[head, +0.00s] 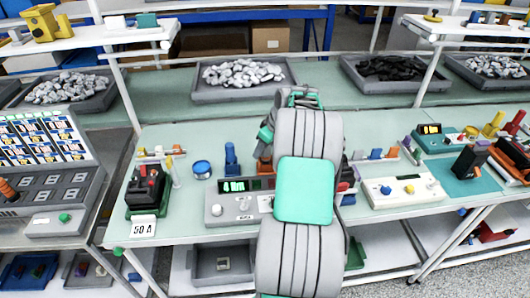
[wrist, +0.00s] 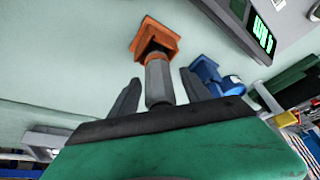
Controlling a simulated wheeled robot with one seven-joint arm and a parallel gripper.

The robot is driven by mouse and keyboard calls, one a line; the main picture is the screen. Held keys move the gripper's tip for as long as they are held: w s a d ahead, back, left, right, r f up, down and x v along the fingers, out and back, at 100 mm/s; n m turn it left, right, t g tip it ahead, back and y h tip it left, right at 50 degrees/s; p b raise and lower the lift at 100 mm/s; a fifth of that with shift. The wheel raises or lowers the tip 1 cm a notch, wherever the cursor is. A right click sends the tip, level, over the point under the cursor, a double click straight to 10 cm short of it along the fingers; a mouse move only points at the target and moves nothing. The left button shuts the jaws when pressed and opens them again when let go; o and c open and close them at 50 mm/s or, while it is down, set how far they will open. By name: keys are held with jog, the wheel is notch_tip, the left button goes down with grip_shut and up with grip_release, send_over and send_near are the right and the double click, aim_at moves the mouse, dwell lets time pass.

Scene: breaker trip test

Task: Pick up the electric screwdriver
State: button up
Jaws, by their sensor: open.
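A tool with a grey cylindrical body (wrist: 158,80) and a flared orange end (wrist: 155,40) shows in the wrist view; it looks like the electric screwdriver. In the head view only an orange part (head: 264,167) shows, mostly hidden behind my arm. My gripper (wrist: 160,88) is open. In the wrist view its two dark fingers lie on either side of the grey body, with a visible gap at each side. I cannot tell how deep the body sits between them. In the head view my arm hides the fingers.
A blue tool (head: 232,160) stands close by, also in the wrist view (wrist: 210,78). A blue round container (head: 202,170) is left of it. A grey meter box with a green display (head: 222,210) is in front. A breaker on a stand (head: 147,190) is at left.

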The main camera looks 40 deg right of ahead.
jog(key=shift+w+f, duration=0.15)
jog(key=shift+f, duration=0.1)
jog(key=shift+r, duration=0.1)
grip_shut()
dwell(0.3)
